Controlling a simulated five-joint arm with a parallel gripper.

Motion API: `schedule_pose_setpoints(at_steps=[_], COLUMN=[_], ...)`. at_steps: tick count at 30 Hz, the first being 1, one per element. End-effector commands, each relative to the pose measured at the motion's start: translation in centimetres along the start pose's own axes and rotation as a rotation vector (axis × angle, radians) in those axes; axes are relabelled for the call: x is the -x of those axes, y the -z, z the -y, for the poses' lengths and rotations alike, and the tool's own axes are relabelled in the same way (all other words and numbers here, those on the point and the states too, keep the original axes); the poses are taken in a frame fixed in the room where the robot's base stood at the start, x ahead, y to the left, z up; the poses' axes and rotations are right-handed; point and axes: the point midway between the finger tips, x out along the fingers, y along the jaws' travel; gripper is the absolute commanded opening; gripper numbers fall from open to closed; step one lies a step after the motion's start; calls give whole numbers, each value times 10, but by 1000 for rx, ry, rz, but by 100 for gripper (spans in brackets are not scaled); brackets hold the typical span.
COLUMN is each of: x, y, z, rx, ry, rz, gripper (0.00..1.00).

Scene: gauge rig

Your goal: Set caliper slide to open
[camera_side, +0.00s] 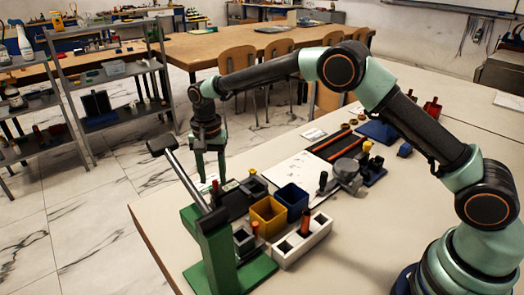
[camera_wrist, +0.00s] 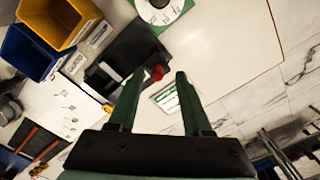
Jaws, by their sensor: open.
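My gripper (camera_side: 208,178) points down with its green fingers apart, near the left edge of the table. In the wrist view its fingertips (camera_wrist: 160,76) stand either side of a small red knob (camera_wrist: 157,72), which is nearer the left finger. The red knob belongs to or sits by a dark block-like fixture (camera_wrist: 128,50), likely the caliper; its slide cannot be told apart clearly. In the side view the dark fixture (camera_side: 236,203) lies just right of and below my fingers. I cannot tell whether a finger touches the knob.
A green stand with a lever (camera_side: 215,245) rises in front. A yellow bin (camera_side: 267,216) and a blue bin (camera_side: 291,201) stand right of the fixture, with a white holder (camera_side: 305,243) in front. A round grey gauge (camera_side: 347,170) is farther right. A white sheet (camera_side: 300,172) lies behind.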

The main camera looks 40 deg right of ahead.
Motion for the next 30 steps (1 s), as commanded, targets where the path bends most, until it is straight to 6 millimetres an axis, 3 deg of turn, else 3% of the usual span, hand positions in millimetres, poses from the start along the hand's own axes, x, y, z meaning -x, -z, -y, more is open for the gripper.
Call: schedule_pose_setpoints(at_steps=[6,12,18,30], x=[48,80,94,99], y=[0,0,-1,0], z=[1,1,1,-1], rx=[1,1,2,7], ry=[5,4,1,6], rz=[-3,-2,-1,-3], gripper=[50,50,50,50])
